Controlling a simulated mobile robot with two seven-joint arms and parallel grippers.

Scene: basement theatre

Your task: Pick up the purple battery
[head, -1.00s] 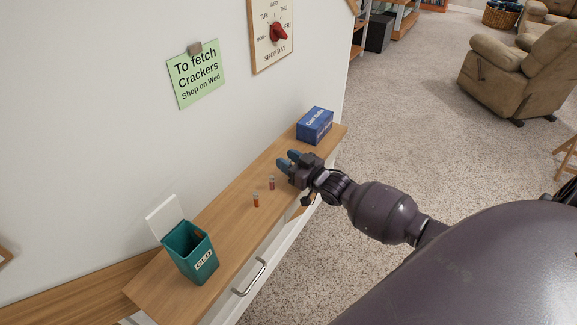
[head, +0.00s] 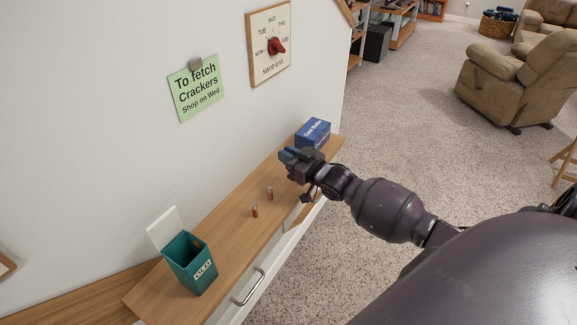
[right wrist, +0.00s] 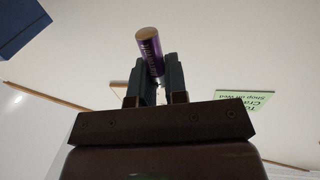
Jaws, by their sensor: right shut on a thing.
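The purple battery (right wrist: 151,50) has a tan end cap and sits between the fingers of my right gripper (right wrist: 156,85) in the right wrist view, where the gripper is shut on it. In the head view my right gripper (head: 288,157) is above the far part of the wooden shelf, just in front of the blue box. The battery cannot be made out there. Two small batteries stand on the shelf, an orange one (head: 255,211) and a reddish one (head: 269,193). My left gripper is not in view.
The wooden shelf (head: 225,225) runs along the white wall. A teal bin marked OLD (head: 190,265) stands at its near end and a blue box (head: 313,132) at its far end. A drawer handle (head: 250,288) juts from the front.

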